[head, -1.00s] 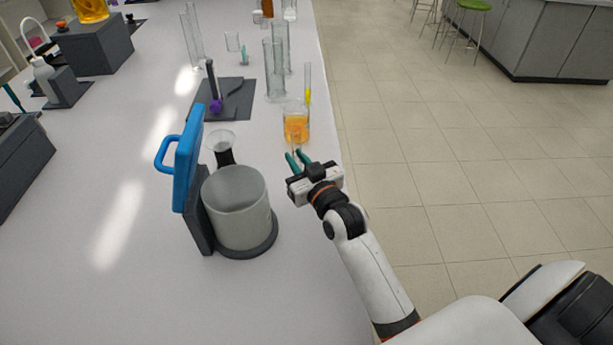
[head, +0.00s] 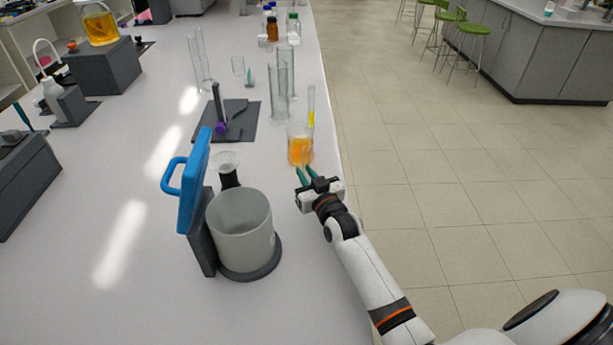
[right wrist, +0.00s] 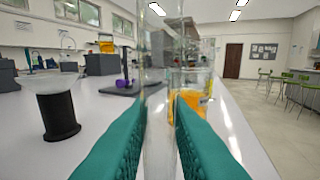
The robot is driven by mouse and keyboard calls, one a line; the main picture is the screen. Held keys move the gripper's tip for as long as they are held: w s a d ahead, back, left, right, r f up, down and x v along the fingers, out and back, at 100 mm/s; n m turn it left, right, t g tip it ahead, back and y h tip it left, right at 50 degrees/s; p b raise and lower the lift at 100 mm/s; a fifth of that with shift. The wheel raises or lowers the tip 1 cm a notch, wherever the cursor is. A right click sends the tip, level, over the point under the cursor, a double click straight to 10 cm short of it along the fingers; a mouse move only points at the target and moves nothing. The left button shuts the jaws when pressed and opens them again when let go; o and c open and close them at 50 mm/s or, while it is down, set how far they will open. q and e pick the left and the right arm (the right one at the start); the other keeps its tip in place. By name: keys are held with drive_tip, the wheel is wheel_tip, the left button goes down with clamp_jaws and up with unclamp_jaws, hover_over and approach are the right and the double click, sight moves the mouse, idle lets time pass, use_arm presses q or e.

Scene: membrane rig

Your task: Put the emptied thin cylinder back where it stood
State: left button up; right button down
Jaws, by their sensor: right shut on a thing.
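My right gripper (head: 304,173) is over the front right part of the bench, just on the near side of a glass beaker of orange liquid (head: 299,151). In the right wrist view its teal fingers are shut on a clear, thin glass cylinder (right wrist: 158,110), which stands upright between them with no liquid showing. Its foot is out of view, so I cannot tell if it touches the bench. The beaker also shows behind the cylinder (right wrist: 205,80). My left gripper is not in view.
Tall glass cylinders (head: 279,90) and a thin tube with yellow in it (head: 311,115) stand beyond the beaker. A grey pot (head: 240,235) with a raised blue lid (head: 193,180) and a glass funnel on a dark stand (head: 229,175) are to the left. The bench's right edge is close.

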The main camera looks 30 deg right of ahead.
drive_tip(key=shift+f, duration=0.35)
drive_tip(key=shift+f, duration=0.15)
drive_tip(key=c, duration=1.3)
unclamp_jaws()
drive_tip(key=shift+c, duration=0.2)
drive_tip(key=shift+s, duration=0.15)
drive_tip(key=s, duration=0.3)
drive_tip(key=s+b, duration=0.1)
drive_tip(key=s, duration=0.6)
drive_tip(key=shift+s+a+b, duration=0.2)
drive_tip(key=shift+a+b, duration=0.1)
drive_tip(key=shift+s+r, duration=0.2)
drive_tip(key=shift+s, duration=0.5)
